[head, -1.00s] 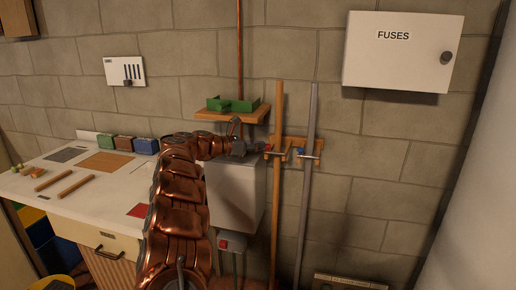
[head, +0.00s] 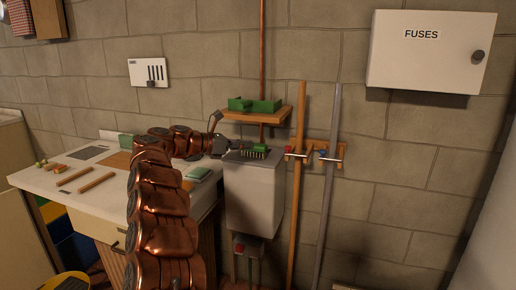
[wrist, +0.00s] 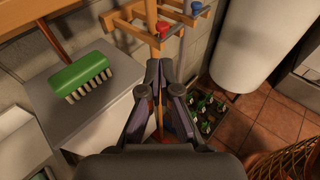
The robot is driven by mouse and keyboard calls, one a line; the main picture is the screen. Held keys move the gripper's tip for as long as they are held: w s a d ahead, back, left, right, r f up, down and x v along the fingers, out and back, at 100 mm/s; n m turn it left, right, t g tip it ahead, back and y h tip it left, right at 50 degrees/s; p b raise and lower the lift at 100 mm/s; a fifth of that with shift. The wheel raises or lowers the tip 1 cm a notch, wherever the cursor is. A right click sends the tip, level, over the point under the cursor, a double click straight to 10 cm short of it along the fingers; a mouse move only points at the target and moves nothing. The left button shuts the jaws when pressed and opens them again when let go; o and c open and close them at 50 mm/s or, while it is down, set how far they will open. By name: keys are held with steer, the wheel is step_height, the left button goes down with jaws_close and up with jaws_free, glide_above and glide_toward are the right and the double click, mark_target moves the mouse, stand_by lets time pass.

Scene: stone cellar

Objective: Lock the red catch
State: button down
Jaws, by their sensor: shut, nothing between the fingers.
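The red catch (head: 288,150) is on the wooden wall rack (head: 313,148), at the left, beside an upright wooden pole (head: 299,190). A thin pale bar crosses that pole at the catch's height. In the wrist view the red catch (wrist: 163,29) shows as a rounded red knob beyond my fingertips. I cannot tell whether it is locked. My gripper (head: 224,147) is left of the catch, apart from it, above the grey box. In the wrist view my gripper (wrist: 158,66) has its fingertips together, with nothing between them.
A blue catch (head: 323,154) sits right of the red one, by a grey pole (head: 329,200). A green brush (head: 257,150) lies on the grey box (head: 253,196). A wooden shelf (head: 249,116) juts out above. The worktop (head: 52,178) is at left.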

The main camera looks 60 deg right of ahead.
steer(key=n+t+p, duration=0.1)
steer(key=p, duration=1.9)
glide_toward(286, 148)
steer(key=shift+h, duration=0.3)
steer(key=x, duration=0.5)
steer(key=shift+s+d+f, duration=0.1)
steer(key=shift+s+d, duration=0.15)
steer(key=shift+s+d+f+p, duration=0.3)
steer(key=shift+d+p, duration=0.15)
steer(key=shift+d, duration=0.2)
